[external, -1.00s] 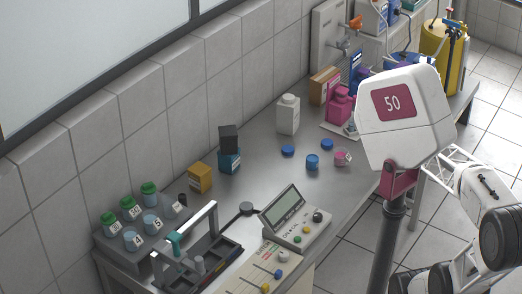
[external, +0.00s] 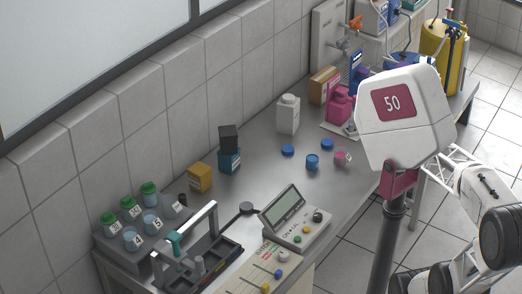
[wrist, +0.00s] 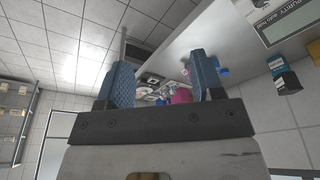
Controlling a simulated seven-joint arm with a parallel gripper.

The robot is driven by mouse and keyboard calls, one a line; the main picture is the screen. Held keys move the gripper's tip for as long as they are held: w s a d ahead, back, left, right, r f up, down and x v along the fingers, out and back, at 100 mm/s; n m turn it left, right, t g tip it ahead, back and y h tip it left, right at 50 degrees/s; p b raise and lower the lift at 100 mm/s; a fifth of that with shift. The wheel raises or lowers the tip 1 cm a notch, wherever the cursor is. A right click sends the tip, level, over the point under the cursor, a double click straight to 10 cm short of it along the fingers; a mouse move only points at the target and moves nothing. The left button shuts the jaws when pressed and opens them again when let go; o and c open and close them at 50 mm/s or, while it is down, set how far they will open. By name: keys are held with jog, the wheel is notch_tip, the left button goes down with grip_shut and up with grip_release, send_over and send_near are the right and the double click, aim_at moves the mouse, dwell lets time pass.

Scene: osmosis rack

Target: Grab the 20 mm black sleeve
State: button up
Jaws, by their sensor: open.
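No piece in view can be read for certain as the 20 mm black sleeve. A black block (external: 228,138) sits on a teal labelled box (external: 229,161) near the wall in the external view. The black block also shows in the wrist view (wrist: 286,82) at the right, apart from the fingers. A small dark round piece (external: 247,208) lies on the bench left of the display console. My gripper (wrist: 160,82) is open and empty, its two blue ribbed fingers wide apart. In the external view I cannot make out my gripper.
A yellow box (external: 200,177), white bottle (external: 288,114), blue caps (external: 288,149) and a pink cup (external: 342,158) stand on the bench. A rack with jars (external: 132,238), a handled tray (external: 231,246) and a display console (external: 297,217) fill the front.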

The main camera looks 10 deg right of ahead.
jog(key=w+a+f+m+g+y, duration=0.1)
jog(key=w+a+f+m+y, duration=0.15)
jog(key=w+a, duration=0.55)
jog(key=w+a+f+m+g+y, duration=0.1)
jog(key=w+a+m+y, duration=0.25)
jog(key=a, duration=0.95)
jog(key=w+a+f+m+g+y, duration=0.1)
jog(key=w+a+m+y, duration=0.15)
jog(key=w+a, duration=0.6)
jog(key=m+t+y, duration=0.2)
jog(key=m+y, duration=0.3)
jog(key=m, duration=0.6)
send_near(183, 201)
jog(key=shift+w+a+f, duration=0.3)
jog(key=shift+a, duration=0.15)
jog(key=shift+w+a+f, duration=0.3)
jog(key=shift+w+a, duration=0.05)
jog(key=shift+a, duration=0.1)
jog(key=shift+a+f+t, duration=0.2)
jog(key=shift+t, duration=0.2)
jog(key=shift+a, duration=0.1)
jog(key=shift+x, duration=1.15)
jog(key=shift+a, duration=0.1)
